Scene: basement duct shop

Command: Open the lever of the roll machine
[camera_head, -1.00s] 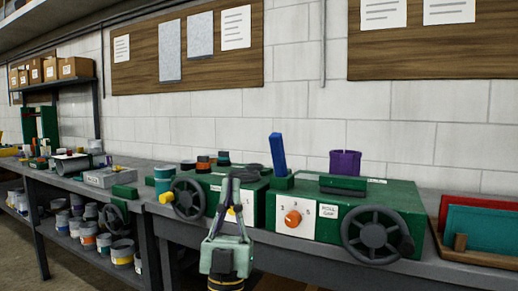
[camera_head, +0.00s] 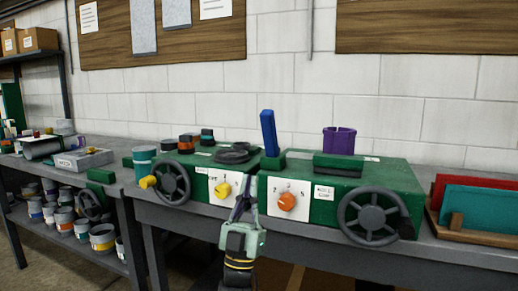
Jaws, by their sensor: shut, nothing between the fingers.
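The green roll machine (camera_head: 395,177) stands on the bench at centre right. Its front has a numbered white plate with an orange knob (camera_head: 287,201), a small label that seems to read "ROLL GAP", and a dark handwheel (camera_head: 373,217). A blue lever (camera_head: 269,133) stands nearly upright at its left end, leaning slightly left, on a green block. My gripper (camera_head: 247,180) is shut and empty, pointing up in front of the gap between the two green machines. It shows below the lever in the picture, apart from it, and hides part of the left machine's front.
A second green machine with a yellow knob (camera_head: 222,189) and handwheel (camera_head: 169,183) stands close on the left. A rack of red and teal panels (camera_head: 487,212) is at right. Shelved cans fill the lower left.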

